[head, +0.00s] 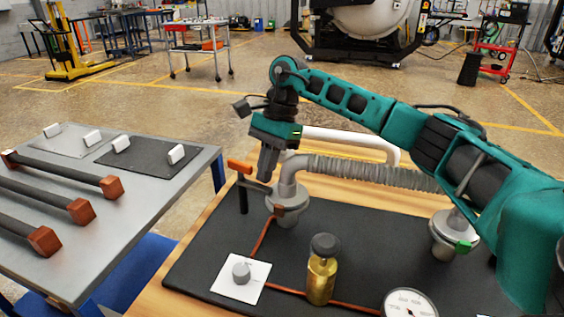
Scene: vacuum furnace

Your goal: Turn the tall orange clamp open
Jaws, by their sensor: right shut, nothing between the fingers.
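The tall clamp's orange handle (239,166) shows left of the grey pipe elbow (287,187), near the back left of the black mat. A dark upright post stands below the handle. My right gripper (265,178) points down just right of the handle, between it and the elbow. Its fingers are shut with nothing between them. I cannot tell whether they touch the clamp. The gripper hides part of the clamp's joint with the pipe flange. My left gripper is not in view.
On the black mat (205,255) are a brass cylinder (321,278), a knob on a white plate (240,273) and a dial gauge (409,303). A ribbed hose (370,173) runs right from the elbow. A grey table (130,205) with dark bars stands at left.

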